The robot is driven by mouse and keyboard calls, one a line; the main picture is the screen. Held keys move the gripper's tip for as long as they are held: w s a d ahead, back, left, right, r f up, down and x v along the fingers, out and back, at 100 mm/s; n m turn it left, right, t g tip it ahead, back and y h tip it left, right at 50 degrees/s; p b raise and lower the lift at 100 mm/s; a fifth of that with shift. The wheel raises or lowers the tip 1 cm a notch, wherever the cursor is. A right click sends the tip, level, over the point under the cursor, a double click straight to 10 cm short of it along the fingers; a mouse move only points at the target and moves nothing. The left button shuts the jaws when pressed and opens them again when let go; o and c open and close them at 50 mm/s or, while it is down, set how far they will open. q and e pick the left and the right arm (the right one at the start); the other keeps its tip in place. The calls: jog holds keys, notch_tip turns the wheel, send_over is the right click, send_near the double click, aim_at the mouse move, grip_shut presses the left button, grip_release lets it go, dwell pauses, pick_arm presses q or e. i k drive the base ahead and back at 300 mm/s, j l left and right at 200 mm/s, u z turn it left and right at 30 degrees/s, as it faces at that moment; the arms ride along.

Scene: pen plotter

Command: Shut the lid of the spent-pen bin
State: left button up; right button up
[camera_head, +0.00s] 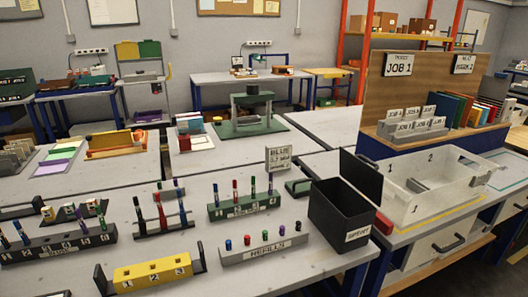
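The black bin (326,222) with a white label on its front stands at the front right edge of the grey table. It looks like the spent-pen bin, but the label is too small to read surely. Its top is open and the inside is dark; I cannot see its contents. The black lid (361,178) stands raised, tilted up at the bin's right rear side. Neither of my grippers shows in the head view.
A pen-cap rack (263,250) stands just left of the bin, and a green pen rack (243,206) is behind it. A white divided tray (435,190) and a red block (383,222) are close on the right. A sign (279,158) stands behind.

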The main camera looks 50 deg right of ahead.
aim_at(367, 179)
jog(key=l+z, duration=0.15)
jog(key=l, duration=0.45)
jog(key=l+z, duration=0.15)
jog(key=l, duration=0.4)
jog(key=l+z, duration=0.2)
jog(key=l, duration=0.4)
jog(key=i+l+z, duration=0.15)
jog(key=l, duration=0.4)
jog(key=l+z, duration=0.15)
jog(key=l, duration=0.45)
jog(key=i, duration=0.05)
